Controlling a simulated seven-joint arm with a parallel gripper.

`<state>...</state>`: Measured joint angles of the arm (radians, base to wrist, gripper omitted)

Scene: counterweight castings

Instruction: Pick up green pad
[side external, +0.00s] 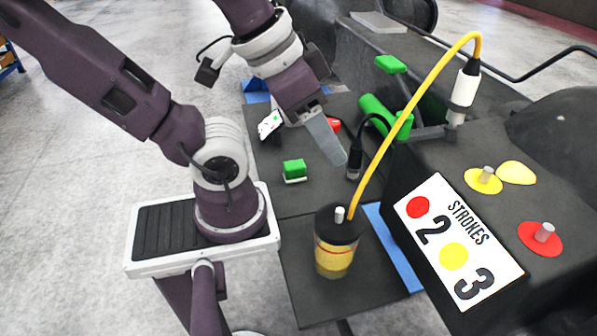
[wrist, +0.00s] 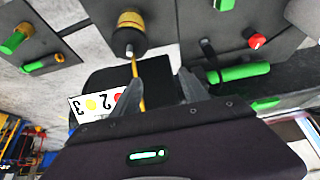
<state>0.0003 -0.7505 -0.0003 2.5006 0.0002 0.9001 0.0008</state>
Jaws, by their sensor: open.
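A small green block (side external: 294,168) with a pale base sits on the dark table, left of my gripper in the side view. A green block also shows at the top edge of the wrist view (wrist: 227,4). A second flat green piece (side external: 390,63) is farther back on the dark machine; I cannot tell which one is the pad. My gripper (side external: 336,155) points down over the table, apart from the front block. In the wrist view its two fingers (wrist: 160,82) are spread, with no object held between them.
A thick green cylinder (side external: 379,116) and a red piece (side external: 334,125) lie behind my gripper. A yellow-banded canister (side external: 336,250) with a yellow hose (side external: 395,135) stands in front. A STROKES sign (side external: 458,240) and red and yellow discs are at right.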

